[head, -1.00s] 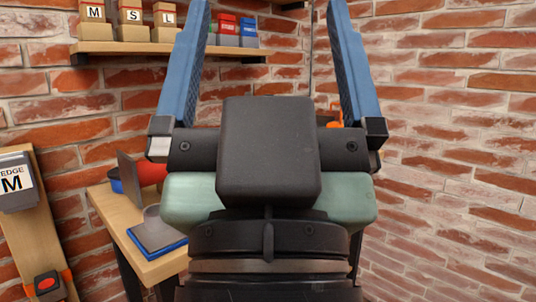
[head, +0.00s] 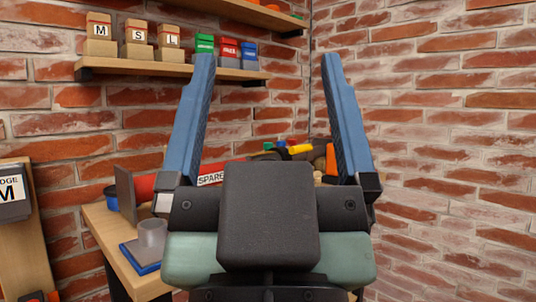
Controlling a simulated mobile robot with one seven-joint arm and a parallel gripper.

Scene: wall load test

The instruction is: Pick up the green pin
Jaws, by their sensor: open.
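My gripper (head: 267,62) is open and empty, its two blue fingers pointing up and away in the middle of the head view. No green pin can be made out for certain. My gripper hides much of the bench.
The wall shelf (head: 150,71) also holds boxes marked M, S and L, and red (head: 228,49) and blue (head: 250,53) pieces. Brick walls close the corner.

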